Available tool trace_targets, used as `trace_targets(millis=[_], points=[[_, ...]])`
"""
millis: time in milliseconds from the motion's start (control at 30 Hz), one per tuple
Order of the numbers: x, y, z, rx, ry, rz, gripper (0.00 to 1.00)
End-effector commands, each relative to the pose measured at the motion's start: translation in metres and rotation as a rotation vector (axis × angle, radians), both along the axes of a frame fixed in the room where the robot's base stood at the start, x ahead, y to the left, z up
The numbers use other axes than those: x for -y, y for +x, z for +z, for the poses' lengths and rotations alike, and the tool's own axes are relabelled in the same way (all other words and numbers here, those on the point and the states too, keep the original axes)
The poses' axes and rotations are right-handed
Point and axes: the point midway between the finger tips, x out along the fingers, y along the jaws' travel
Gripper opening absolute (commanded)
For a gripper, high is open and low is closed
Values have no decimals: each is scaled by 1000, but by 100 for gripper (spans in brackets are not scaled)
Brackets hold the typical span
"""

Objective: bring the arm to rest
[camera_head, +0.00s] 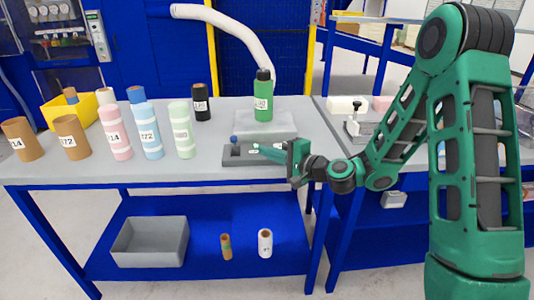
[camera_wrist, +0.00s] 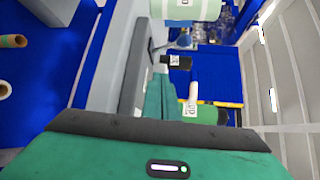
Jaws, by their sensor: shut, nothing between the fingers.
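My gripper (camera_head: 262,149) is at the end of my green arm, over the front right part of the grey table (camera_head: 210,165). Its green fingers are together with nothing between them. They point left, just above or beside a dark grey block-like fixture (camera_head: 236,160) with a small blue knob (camera_head: 233,139); I cannot tell whether they touch it. In the wrist view the closed fingers (camera_wrist: 160,97) show in the middle, and the grey fixture (camera_wrist: 132,65) is just left of them.
A green bottle (camera_head: 263,98) stands on a pale block (camera_head: 268,122) behind my gripper. A black cylinder (camera_head: 201,103), a pale green cylinder (camera_head: 181,130) and several others stand on the left. A grey bin (camera_head: 150,243) and two rolls are on the blue lower shelf (camera_head: 200,222).

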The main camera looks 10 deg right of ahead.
Motion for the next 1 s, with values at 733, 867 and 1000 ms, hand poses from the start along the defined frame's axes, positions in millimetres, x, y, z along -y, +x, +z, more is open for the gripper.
trace_targets(millis=[733,867,1000], points=[[121,-121,-39,-132,-916,321,0],[173,-163,-37,-249,-1065,351,0],[226,-218,-28,-401,-1175,366,0]])
